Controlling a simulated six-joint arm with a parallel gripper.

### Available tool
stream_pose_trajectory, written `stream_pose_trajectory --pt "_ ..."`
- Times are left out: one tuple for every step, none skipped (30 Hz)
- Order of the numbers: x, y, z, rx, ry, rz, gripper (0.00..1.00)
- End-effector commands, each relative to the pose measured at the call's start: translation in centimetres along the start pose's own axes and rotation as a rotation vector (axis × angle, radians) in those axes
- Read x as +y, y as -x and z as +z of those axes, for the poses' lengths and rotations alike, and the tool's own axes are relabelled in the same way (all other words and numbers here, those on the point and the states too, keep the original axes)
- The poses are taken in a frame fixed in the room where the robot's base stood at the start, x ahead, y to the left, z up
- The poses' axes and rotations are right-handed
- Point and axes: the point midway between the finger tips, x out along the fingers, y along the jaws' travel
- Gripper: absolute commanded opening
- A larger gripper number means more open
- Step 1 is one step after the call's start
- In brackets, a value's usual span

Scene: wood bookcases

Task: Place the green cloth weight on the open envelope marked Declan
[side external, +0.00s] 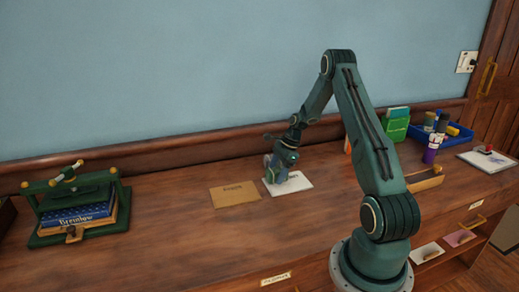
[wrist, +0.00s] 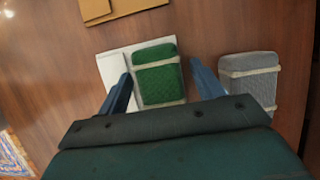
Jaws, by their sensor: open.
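The green cloth weight (wrist: 158,72), a padded block with pale bands, lies between the fingers of my gripper (wrist: 160,78) in the wrist view. The fingers are open, one on each side of it, with a visible gap. A white envelope or sheet (wrist: 112,70) shows under or beside the weight's left side; whether the weight rests on it I cannot tell. In the side view my gripper (side external: 277,172) is low over the white envelope (side external: 293,184), and hides the weight. A tan envelope (side external: 235,193) lies to its left. The writing on both is too small to read.
A grey cloth weight (wrist: 250,80) lies just right of my right finger. A green press with books (side external: 80,210) stands at the far left. The left-middle desk is clear.

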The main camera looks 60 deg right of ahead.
Motion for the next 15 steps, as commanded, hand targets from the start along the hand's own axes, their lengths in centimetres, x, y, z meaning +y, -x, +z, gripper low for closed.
stream_pose_trajectory --pt "0.0 0.1 0.0 0.0 0.0 0.0 0.67" --pt "0.0 0.1 0.1 0.0 0.0 0.0 0.67" --pt "0.0 0.2 0.1 0.0 0.0 -0.001 0.67" --pt "0.0 0.4 0.1 0.0 0.0 -0.001 0.67" --pt "0.0 0.5 0.1 0.0 0.0 -0.001 0.67" --pt "0.0 0.8 0.1 0.0 -0.001 -0.001 0.67" --pt "0.0 1.0 0.1 0.0 -0.001 -0.001 0.67" --pt "0.0 1.2 0.1 0.0 -0.001 -0.001 0.67" --pt "-0.1 1.6 0.1 0.0 -0.001 -0.002 0.67" --pt "-0.1 2.0 0.1 0.0 -0.001 -0.003 0.67" --pt "-0.1 2.4 0.1 0.0 0.0 -0.003 0.67" --pt "-0.1 2.9 0.1 0.0 0.0 -0.003 0.67" --pt "-0.1 3.3 0.1 0.0 0.001 -0.003 0.67" --pt "-0.1 3.7 0.1 0.0 0.001 -0.003 0.67" --pt "-0.1 4.4 0.1 0.0 0.0 -0.003 0.67"
